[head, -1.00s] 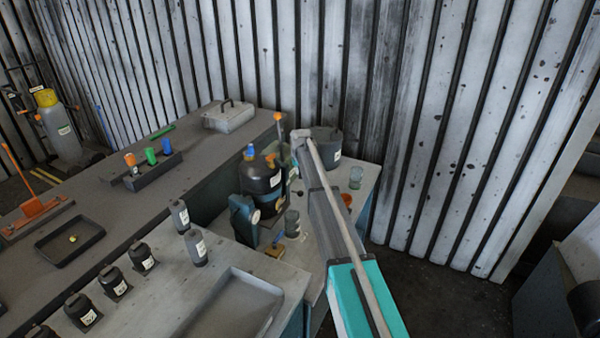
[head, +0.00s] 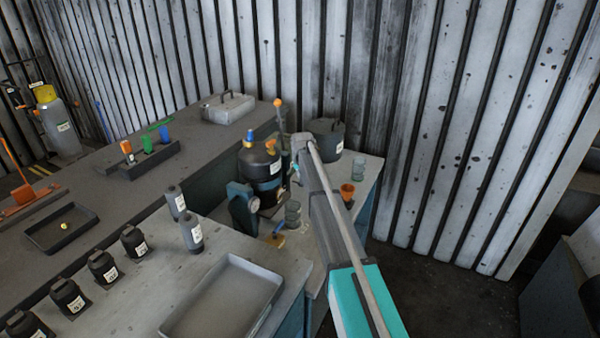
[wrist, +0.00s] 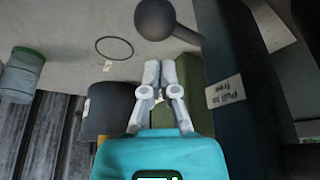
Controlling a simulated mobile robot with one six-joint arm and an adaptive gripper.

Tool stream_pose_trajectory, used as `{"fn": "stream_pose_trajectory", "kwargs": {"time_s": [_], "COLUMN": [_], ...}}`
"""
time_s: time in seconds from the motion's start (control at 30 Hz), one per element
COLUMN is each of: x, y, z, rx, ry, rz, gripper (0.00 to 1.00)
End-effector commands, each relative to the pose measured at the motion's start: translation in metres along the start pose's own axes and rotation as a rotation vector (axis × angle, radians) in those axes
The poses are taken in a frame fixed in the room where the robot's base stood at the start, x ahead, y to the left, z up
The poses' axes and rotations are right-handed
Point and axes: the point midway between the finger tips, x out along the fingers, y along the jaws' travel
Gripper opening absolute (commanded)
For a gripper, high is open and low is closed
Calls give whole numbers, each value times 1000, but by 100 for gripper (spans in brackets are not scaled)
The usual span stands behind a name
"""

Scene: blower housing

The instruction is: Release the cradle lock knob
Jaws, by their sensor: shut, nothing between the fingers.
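In the wrist view a dark ball knob (wrist: 166,18) on a short stem juts from a dark upright post (wrist: 225,60). The post carries a white label (wrist: 225,92) that seems to read "Pull to free". My gripper (wrist: 160,68) is shut and empty, below the ball in the picture and apart from it. My arm hides part of that bench, and the gripper cannot be made out there.
A shallow grey tray (head: 262,318) and several small dark bottles (head: 134,242) sit on the near bench. A dark bucket (head: 326,139), an orange cup (head: 347,193) and a glass jar (head: 358,168) stand around my arm. In the wrist view a thin ring (wrist: 114,48) lies on the surface.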

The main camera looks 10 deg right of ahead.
Motion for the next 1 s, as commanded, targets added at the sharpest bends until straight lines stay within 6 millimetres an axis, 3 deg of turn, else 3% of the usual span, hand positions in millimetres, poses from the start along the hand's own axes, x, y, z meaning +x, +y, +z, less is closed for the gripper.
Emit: {"fn": "stream_pose_trajectory", "kwargs": {"time_s": [0.2,0.63,0.83,1.0], "x": [-3,-4,-8,-8], "y": [0,1,14,15], "z": [17,19,36,38], "rx": [0,1,1,0], "ry": [0,0,0,-6], "rz": [0,0,0,1], "gripper": [0,0,0,0]}}
